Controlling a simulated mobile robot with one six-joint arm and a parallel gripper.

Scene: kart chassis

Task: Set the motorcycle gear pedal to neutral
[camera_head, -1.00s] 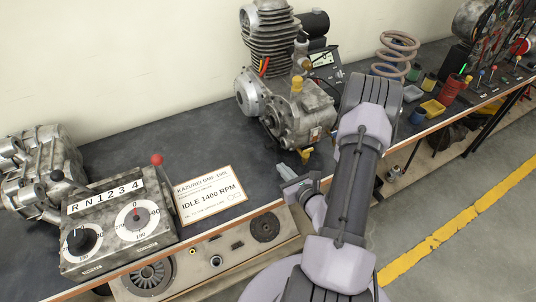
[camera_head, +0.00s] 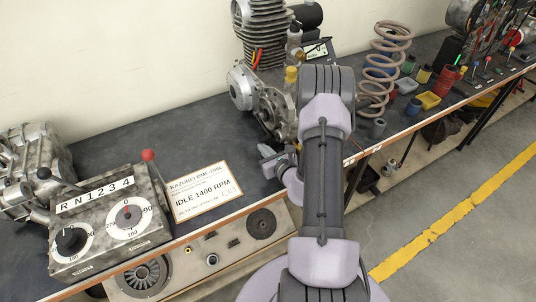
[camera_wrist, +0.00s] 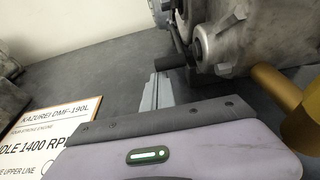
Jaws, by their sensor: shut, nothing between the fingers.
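The motorcycle engine (camera_head: 243,88), grey metal with a finned cylinder, stands on the dark bench behind my arm. Its lower right part is hidden by my arm in the head view. In the wrist view the engine casing (camera_wrist: 240,40) fills the upper right. A dark rod (camera_wrist: 172,60) sticks out at its left and a brass-coloured cylinder (camera_wrist: 275,88) shows at the right; I cannot tell which part is the gear pedal. My gripper (camera_head: 266,151) is beside the engine's lower front. In the wrist view its grey fingers (camera_wrist: 158,80) are shut and empty, with their tips close to the dark rod; contact is unclear.
A gear box marked R N 1 2 3 4 (camera_head: 110,222) with dials and a red-knobbed lever stands at the left. An idle sign (camera_head: 205,192) lies beside it. A coil spring (camera_head: 385,65) and small cups are right of my arm. Bare bench lies left of the engine.

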